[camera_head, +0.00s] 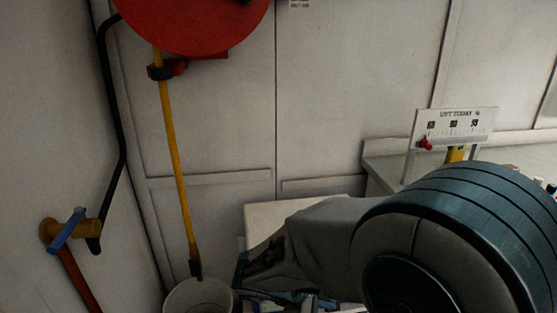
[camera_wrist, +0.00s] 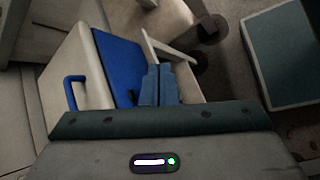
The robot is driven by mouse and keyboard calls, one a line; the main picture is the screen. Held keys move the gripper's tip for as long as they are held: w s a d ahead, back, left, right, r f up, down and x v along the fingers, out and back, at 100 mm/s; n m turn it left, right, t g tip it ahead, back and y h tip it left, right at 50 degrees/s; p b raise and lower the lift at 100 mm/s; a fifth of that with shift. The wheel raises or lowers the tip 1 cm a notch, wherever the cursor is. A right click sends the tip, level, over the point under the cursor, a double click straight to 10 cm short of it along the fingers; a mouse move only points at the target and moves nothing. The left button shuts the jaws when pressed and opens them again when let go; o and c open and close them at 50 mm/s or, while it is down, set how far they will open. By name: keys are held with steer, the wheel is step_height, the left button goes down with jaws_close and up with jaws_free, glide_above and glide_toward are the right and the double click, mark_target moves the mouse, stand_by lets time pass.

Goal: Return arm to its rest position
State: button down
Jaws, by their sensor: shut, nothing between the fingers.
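My gripper (camera_wrist: 158,85) shows in the wrist view with its two blue-grey fingers together, shut and empty. The fingers point away from the wrist, in front of a pale box-like unit (camera_wrist: 62,58) with a blue panel (camera_wrist: 118,62) and a blue handle (camera_wrist: 72,92). I cannot tell how far the fingers are from it. In the head view my arm fills the lower right, bent toward the lower middle. The fingertips cannot be made out there.
A red reel (camera_head: 195,22) hangs on the wall; its yellow hose (camera_head: 172,130) runs down to a white bucket (camera_head: 201,297). A blue valve lever (camera_head: 67,230) is at left. A grey-topped unit (camera_wrist: 285,55) shows in the wrist view.

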steer(key=s+d+r+m+y+p, duration=0.2)
steer(key=s+r+m+y+p, duration=0.2)
steer(key=r+m, duration=0.3)
steer(key=s+d+r+m+y+p, duration=0.3)
steer(key=r+m, duration=0.4)
steer(key=r, duration=0.3)
steer(key=shift+s+y+p, duration=0.55)
steer(key=shift+y+p, duration=0.15)
steer(key=shift+p, duration=0.5)
